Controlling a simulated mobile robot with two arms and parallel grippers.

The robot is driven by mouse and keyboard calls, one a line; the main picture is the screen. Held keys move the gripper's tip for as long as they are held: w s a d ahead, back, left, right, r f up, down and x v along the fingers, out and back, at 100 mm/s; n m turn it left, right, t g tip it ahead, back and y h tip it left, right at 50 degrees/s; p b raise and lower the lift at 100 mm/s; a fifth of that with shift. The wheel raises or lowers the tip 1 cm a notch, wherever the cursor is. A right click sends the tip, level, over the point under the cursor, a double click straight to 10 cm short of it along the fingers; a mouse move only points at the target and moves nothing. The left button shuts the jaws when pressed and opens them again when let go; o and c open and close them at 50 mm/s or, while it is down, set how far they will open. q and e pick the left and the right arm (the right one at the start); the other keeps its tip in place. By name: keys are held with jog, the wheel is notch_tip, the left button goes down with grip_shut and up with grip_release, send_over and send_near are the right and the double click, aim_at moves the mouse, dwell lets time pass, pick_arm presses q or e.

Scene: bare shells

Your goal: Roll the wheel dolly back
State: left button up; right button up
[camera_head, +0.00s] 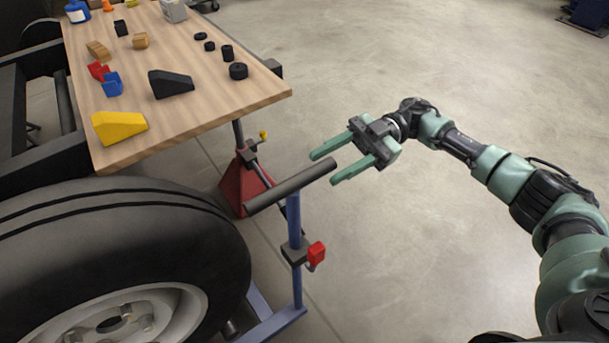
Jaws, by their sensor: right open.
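The wheel dolly (294,262) has a blue frame with an upright post, a dark grey handle bar (292,188) across its top and a red part on a clamp (316,254). Its low blue rails run beside a large black tyre (170,215) at the lower left; whether the tyre rests on them is hidden. My right gripper (322,167) is open and empty. Its two green fingers point left, close to the right end of the handle bar; I cannot tell whether they touch it. My left gripper is not in view.
A wooden board (200,118) at the upper left bears a yellow wedge (119,127), a black wedge (170,83) and several small parts. A red jack stand (243,180) stands behind the dolly. The concrete floor on the right is largely clear.

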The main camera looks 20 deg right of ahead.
aim_at(309, 174)
jog(key=shift+x, duration=2.7)
grip_shut()
jog(key=shift+w+r, duration=0.1)
